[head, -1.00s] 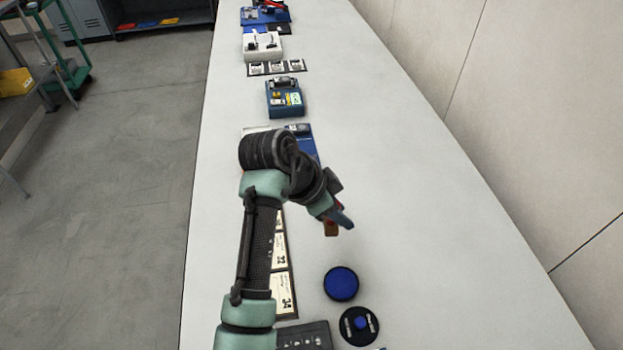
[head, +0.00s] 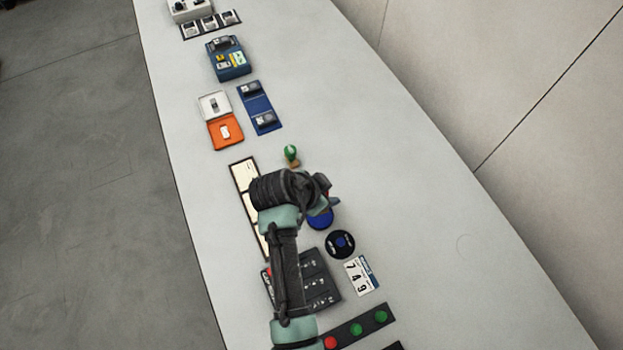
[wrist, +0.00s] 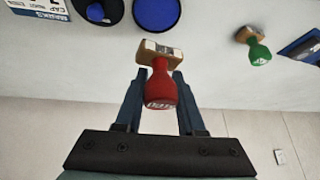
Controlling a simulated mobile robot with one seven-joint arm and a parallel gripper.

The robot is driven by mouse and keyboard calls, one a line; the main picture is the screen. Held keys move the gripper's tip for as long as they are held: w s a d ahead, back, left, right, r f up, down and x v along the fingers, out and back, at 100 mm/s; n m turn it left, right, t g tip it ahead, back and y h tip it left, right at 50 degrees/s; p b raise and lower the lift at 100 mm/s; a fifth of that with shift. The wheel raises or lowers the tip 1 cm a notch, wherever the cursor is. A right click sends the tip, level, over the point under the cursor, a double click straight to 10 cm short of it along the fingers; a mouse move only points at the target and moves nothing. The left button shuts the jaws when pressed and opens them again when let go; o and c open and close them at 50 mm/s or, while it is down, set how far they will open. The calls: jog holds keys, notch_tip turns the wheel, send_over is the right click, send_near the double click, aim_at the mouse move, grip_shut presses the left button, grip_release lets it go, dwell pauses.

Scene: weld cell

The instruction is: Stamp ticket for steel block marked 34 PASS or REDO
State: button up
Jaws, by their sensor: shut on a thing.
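My gripper (wrist: 158,78) is shut on a red-handled stamp (wrist: 160,88) with a wooden base; the white lettering on its handle is hard to read. In the head view, my gripper (head: 334,201) is beside or over the blue ink pad (head: 320,221), mostly hidden by my wrist. The pad also shows in the wrist view (wrist: 157,12). A green-handled stamp (head: 291,153) stands behind it, also in the wrist view (wrist: 258,52). A row of cream tickets (head: 243,176) lies left of my arm, partly covered. I see no steel block marked 34.
A black disc with a blue centre (head: 340,244) and a white card reading 749 (head: 361,276) lie nearer me. A dark panel (head: 320,287) and a strip with red and green buttons (head: 355,331) are in front. Orange and blue trays stand farther back. The bench's right side is clear.

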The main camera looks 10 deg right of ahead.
jog(key=shift+f+b, duration=2.65)
jog(key=shift+f, duration=0.35)
jog(key=shift+s+f+b, duration=0.1)
jog(key=shift+f+b, duration=0.3)
jog(key=shift+f, duration=0.15)
notch_tip(320, 180, up, 7)
jog(key=p, duration=0.6)
